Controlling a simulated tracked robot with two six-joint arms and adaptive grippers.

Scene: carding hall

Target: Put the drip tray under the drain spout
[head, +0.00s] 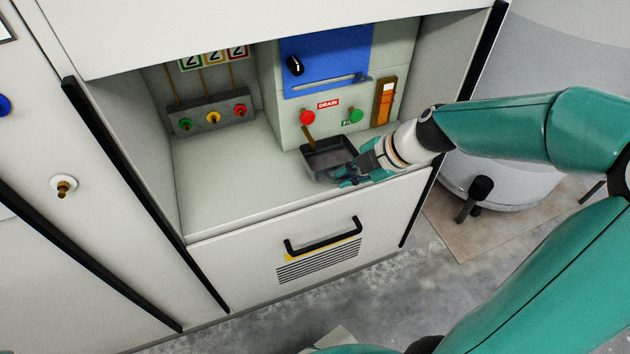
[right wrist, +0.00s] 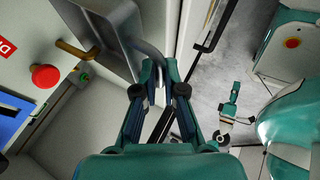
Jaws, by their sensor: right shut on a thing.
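The drip tray (head: 345,149) is a dark grey, shallow, square pan at the front of the recess. It also shows in the right wrist view (right wrist: 98,22). My right gripper (head: 347,177) is shut on its near right side; the wrist view shows the fingers (right wrist: 160,82) closed at its handle or rim. The brown drain spout (head: 309,134) comes down below the red knob (head: 307,117) and the DRAIN label (head: 328,104). Its lower end overlaps the tray's back left corner in the head view. I cannot tell whether the tray touches the counter. My left gripper (right wrist: 234,92) shows small in the wrist view, its fingers unclear.
The pale counter (head: 225,195) is clear to the left of the tray. A green knob (head: 355,115) and orange gauge (head: 384,101) are behind it on the right. A grey box with coloured buttons (head: 212,117) stands at the back left. A drawer handle (head: 322,240) sticks out below.

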